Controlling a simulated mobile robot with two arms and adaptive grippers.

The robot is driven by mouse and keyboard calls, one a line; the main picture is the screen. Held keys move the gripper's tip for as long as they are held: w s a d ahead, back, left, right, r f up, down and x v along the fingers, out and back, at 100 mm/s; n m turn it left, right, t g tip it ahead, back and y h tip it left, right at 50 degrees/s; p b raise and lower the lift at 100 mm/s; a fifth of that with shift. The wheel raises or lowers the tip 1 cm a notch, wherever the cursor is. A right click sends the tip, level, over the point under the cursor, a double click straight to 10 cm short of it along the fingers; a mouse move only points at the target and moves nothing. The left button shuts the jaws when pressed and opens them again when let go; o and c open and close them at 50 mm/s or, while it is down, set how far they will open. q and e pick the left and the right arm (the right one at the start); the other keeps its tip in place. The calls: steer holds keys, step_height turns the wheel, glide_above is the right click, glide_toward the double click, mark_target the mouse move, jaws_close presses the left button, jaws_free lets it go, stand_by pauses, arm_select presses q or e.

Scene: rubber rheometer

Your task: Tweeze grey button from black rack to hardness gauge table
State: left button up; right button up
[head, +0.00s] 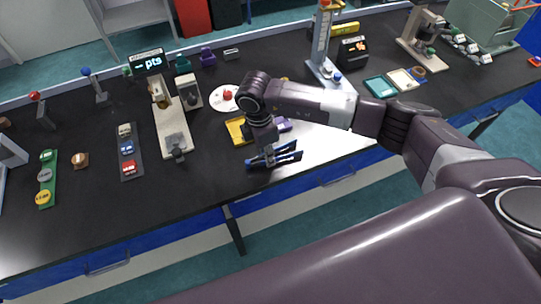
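My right gripper (268,155) points down near the table's front edge, over a slim blue and dark tool (288,156) that looks like tweezers. The fingers are at the tool, but their grip on it is too small to make out. A black rack (137,172) at the left centre holds a pale grey button (124,130), a blue one and a red one in a row. Which instrument is the hardness gauge is unclear; a tall column stand (322,45) and a beige stand (437,22) stand at the back right. My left gripper is not in view.
A green rack (45,193) with several buttons lies at the left. A beige instrument (172,130) with a "pts" display (148,61) stands right of the black rack. A yellow tray (236,131) and a white plate (217,101) lie near my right gripper.

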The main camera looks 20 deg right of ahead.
step_height(320, 180, up, 12)
steer(key=p, duration=0.7)
steer(key=shift+f+p, duration=0.15)
steer(key=shift+p, duration=0.15)
